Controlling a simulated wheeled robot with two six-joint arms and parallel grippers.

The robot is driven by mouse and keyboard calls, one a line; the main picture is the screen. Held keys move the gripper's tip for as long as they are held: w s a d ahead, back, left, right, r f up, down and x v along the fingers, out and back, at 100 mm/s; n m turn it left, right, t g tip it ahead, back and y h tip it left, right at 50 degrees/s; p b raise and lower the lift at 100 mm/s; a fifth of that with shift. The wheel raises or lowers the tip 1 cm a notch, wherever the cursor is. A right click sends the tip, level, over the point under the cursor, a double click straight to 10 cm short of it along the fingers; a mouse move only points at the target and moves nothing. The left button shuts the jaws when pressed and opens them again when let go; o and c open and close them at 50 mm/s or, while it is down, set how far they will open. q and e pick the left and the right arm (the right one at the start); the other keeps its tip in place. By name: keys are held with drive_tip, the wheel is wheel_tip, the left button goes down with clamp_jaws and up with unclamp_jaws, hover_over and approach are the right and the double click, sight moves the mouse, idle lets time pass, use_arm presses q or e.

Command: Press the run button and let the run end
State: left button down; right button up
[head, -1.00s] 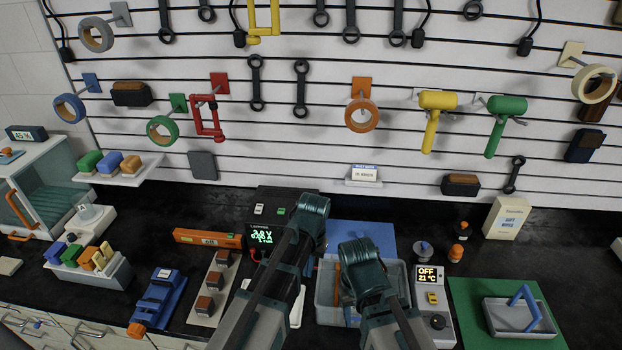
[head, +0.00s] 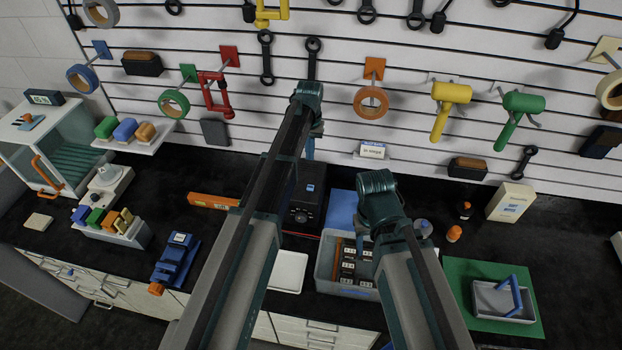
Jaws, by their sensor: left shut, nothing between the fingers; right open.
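A black box-shaped device (head: 308,190) with a blue label and a dial stands at the back of the bench. My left arm crosses in front of it and covers its left part. I cannot make out a run button or a lit display on it. My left gripper (head: 309,150) points down above the back of the device and is shut and empty; its tips are partly hidden. My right gripper (head: 378,205) hangs over the grey tray (head: 322,268); it is open, its fingers mostly hidden behind its wrist.
The tray holds several dark labelled blocks. A blue vise (head: 177,258) and an orange level (head: 212,201) are at the left. A green mat (head: 470,272) with a small grey tray (head: 490,305) is at the right. Tools hang on the wall behind.

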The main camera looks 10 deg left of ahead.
sight(310, 187)
use_arm(q)
wheel_tip(310, 187, down, 14)
drive_tip(key=b, duration=1.4)
drive_tip(key=shift+f, duration=0.1)
use_arm(e)
wheel_tip(310, 187, down, 14)
drive_tip(key=shift+w, duration=0.1)
